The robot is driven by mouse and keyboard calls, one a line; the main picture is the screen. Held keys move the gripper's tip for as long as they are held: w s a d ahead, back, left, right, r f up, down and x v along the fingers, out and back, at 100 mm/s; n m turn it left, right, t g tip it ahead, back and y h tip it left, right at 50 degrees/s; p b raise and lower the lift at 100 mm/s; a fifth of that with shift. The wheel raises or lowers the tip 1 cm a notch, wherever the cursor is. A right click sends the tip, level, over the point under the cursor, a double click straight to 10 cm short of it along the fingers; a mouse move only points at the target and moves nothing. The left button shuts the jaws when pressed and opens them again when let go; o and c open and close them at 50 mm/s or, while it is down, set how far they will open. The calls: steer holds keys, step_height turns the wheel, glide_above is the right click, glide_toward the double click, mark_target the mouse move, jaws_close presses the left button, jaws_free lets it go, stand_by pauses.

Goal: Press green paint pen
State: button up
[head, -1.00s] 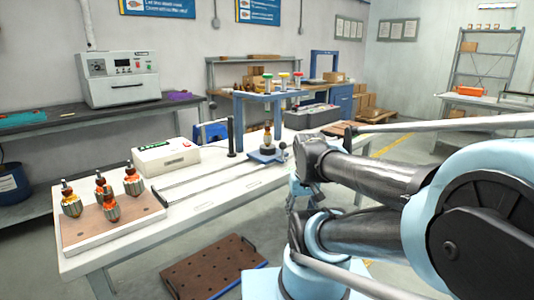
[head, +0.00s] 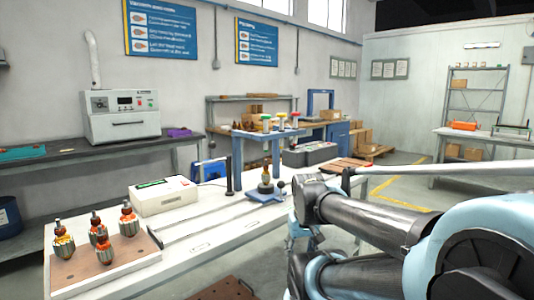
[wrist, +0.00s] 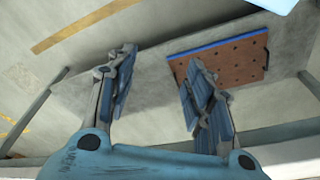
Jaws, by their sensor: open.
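No pen shows between or near the fingers. In the head view my arm fills the right side and mostly hides the gripper, which is apart from the rack.
A wound armature (head: 265,180) stands on a blue base below the rack. A wooden board (head: 135,255) carries several armatures at the front left. A white box (head: 163,195) sits behind it. A brown perforated mat (wrist: 220,58) lies below my gripper.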

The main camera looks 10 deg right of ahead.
steer(key=shift+s+r, duration=0.2)
steer(key=shift+s, duration=0.05)
steer(key=c, duration=0.4)
steer(key=r, duration=0.2)
steer(key=shift+w+r, duration=0.35)
jaws_close()
steer(key=w+a+r+m, duration=0.2)
steer(key=w+r, duration=0.9)
steer(key=r, duration=0.7)
steer(key=w+a+r+m+g, duration=0.1)
steer(key=w+r+m, duration=0.4)
steer(key=w+r, duration=0.6)
steer(key=w+a+r+m+g, duration=0.1)
steer(key=w+a+r+m, duration=0.2)
steer(key=w+r, duration=0.8)
steer(key=shift+w+r+m, duration=0.2)
steer(key=shift+r+m, duration=0.3)
steer(key=shift+r, duration=6.55)
